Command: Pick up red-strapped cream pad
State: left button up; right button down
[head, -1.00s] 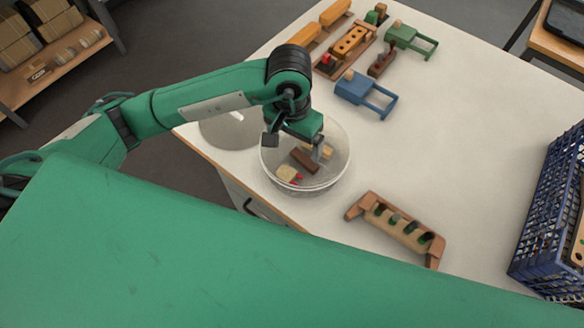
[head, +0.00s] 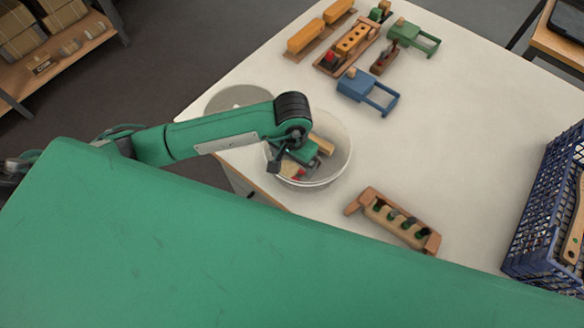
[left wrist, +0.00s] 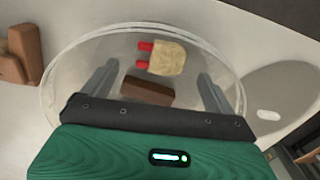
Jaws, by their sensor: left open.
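The cream pad (left wrist: 168,57) with two red straps lies in a clear round bowl (left wrist: 62,62). In the head view the pad (head: 288,168) is mostly covered by my left arm, with a bit of red showing beside it. My left gripper (left wrist: 158,74) is open and empty, over the bowl. In the left wrist view its fingers stand either side of a dark brown block (left wrist: 147,90), and the pad lies just beyond that block, between the lines of the fingers. In the head view the fingertips are hidden. My right gripper is not in view.
A tan block (head: 322,144) is also in the bowl. A round lid-like disc (head: 228,97) lies left of it, near the table edge. A wooden holder (head: 400,220) stands to the right front. A blue crate (head: 545,205) is at far right. The table's middle right is clear.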

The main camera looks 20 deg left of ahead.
aim_at(292, 170)
pick_arm(q)
jog(key=shift+s+f+p, duration=0.15)
jog(key=shift+f+p, duration=0.05)
jog(key=shift+f, duration=0.65)
jog(key=shift+s+f+p, duration=0.1)
jog(key=shift+f+p, duration=0.1)
jog(key=shift+f, duration=0.6)
jog(key=shift+c, duration=0.2)
jog(key=c, duration=1.1)
jog(key=shift+r, duration=0.15)
